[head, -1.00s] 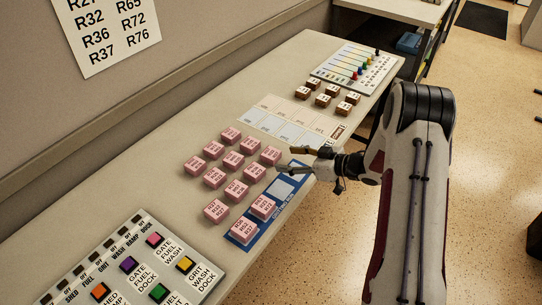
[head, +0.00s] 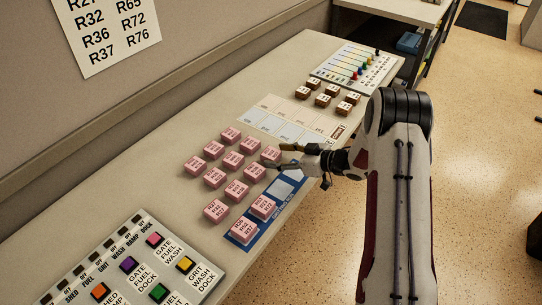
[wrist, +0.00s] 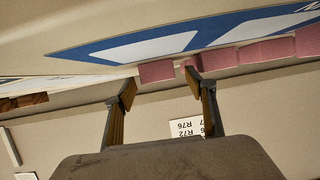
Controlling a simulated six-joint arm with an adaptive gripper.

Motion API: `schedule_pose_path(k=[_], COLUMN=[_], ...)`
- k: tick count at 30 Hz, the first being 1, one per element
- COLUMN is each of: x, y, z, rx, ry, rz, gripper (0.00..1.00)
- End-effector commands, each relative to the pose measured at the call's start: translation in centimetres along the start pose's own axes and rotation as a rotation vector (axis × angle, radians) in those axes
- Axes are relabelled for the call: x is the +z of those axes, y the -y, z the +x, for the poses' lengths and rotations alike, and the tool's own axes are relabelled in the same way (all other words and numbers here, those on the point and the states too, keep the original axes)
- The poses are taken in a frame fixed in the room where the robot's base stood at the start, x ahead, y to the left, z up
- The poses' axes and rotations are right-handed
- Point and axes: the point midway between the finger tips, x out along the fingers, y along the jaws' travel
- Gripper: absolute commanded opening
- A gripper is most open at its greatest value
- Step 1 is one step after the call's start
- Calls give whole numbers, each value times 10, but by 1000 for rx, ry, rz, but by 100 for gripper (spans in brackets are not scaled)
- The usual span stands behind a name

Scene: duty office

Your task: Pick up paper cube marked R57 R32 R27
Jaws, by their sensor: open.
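Several pink paper cubes with printed R-numbers stand in loose rows on the table, among them a front-left cube (head: 216,210) and a far cube (head: 231,135). The labels are too small to read surely, so I cannot tell which is R57 R32 R27. My gripper (head: 281,158) is open and empty, its fingers at the right edge of the cube group, close to the rightmost cube (head: 271,154). In the wrist view, pink cubes (wrist: 157,71) show beyond the two spread fingertips (wrist: 160,82). I cannot tell whether a finger touches one.
A blue mat (head: 240,239) with white slots lies at the table's front edge and bears two pink cubes. A button panel (head: 202,271) is at the near left. Brown blocks (head: 323,100) and a pegged board (head: 372,62) stand farther back. The wall is behind.

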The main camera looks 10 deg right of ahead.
Motion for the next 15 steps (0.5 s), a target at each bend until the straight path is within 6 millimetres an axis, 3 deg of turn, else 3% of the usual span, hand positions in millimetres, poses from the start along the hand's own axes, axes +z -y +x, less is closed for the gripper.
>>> schedule_pose_path(k=[6, 15], x=[-1, -1], y=[-2, -2], z=[23, 30], rx=[0, 1], ry=[0, 0], rz=[-1, 0], gripper=[56, 56])
